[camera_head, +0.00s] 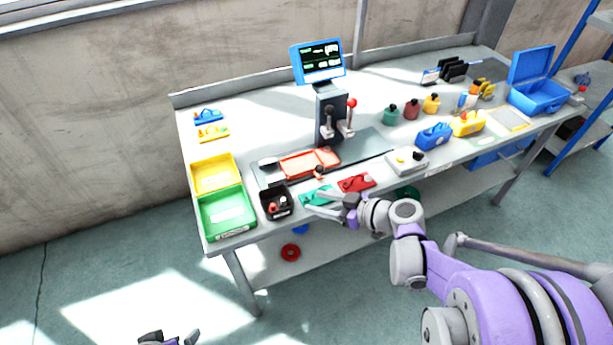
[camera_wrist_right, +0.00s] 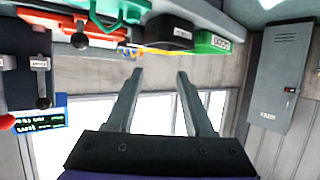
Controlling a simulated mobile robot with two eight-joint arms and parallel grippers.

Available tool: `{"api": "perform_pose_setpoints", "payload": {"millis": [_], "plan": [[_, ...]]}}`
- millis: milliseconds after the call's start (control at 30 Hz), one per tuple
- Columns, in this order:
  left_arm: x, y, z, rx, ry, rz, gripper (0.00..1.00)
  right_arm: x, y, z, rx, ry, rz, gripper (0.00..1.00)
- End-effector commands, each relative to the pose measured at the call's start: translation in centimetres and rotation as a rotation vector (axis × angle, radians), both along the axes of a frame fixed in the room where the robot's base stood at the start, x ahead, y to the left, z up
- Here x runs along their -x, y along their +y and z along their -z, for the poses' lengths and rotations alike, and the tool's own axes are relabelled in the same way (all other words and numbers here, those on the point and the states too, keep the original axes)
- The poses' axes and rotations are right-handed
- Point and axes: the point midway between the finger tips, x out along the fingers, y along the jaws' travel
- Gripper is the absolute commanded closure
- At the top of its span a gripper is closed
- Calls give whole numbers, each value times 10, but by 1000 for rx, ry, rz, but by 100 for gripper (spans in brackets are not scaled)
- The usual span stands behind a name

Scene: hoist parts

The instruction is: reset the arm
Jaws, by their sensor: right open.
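My right gripper (camera_head: 322,204) is at the table's front edge, by the green part (camera_head: 316,195) and red part (camera_head: 356,183). Its arm comes in from the lower right. In the right wrist view its two fingers (camera_wrist_right: 158,85) are spread, with nothing between them; the wall and window are behind. I cannot tell whether the right gripper touches the green part. My left gripper (camera_head: 170,339) shows only at the bottom edge, low over the floor. Its fingertips stand apart with nothing seen between them.
The workbench (camera_head: 185,130) bears a yellow tray (camera_head: 214,172), a green bin (camera_head: 226,212), a black bin (camera_head: 277,203), an orange tray (camera_head: 308,163) and a lever stand with a screen (camera_head: 322,62). A blue toolbox (camera_head: 538,97) is at the far right. Floor at the left front is clear.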

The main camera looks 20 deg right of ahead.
Motion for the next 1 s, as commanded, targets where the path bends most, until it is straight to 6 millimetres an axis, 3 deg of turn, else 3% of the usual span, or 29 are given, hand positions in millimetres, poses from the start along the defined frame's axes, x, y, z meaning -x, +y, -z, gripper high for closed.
{"api": "perform_pose_setpoints", "payload": {"millis": [200,333,500,600,800,1000], "plan": [[0,0,-1,0,0,0,0,1,2,0,-1,10,0,47],[-1,0,-6,0,-2,0,0,14,21,-1,-2,117,3,47],[-4,0,-21,0,-8,0,0,62,58,0,36,410,81,47],[-7,0,-31,0,-13,0,0,97,67,-1,88,560,186,47],[-11,0,-46,0,-21,0,0,149,58,-9,183,688,430,47],[-13,0,-53,0,-25,0,0,169,46,-17,219,686,571,47]]}}
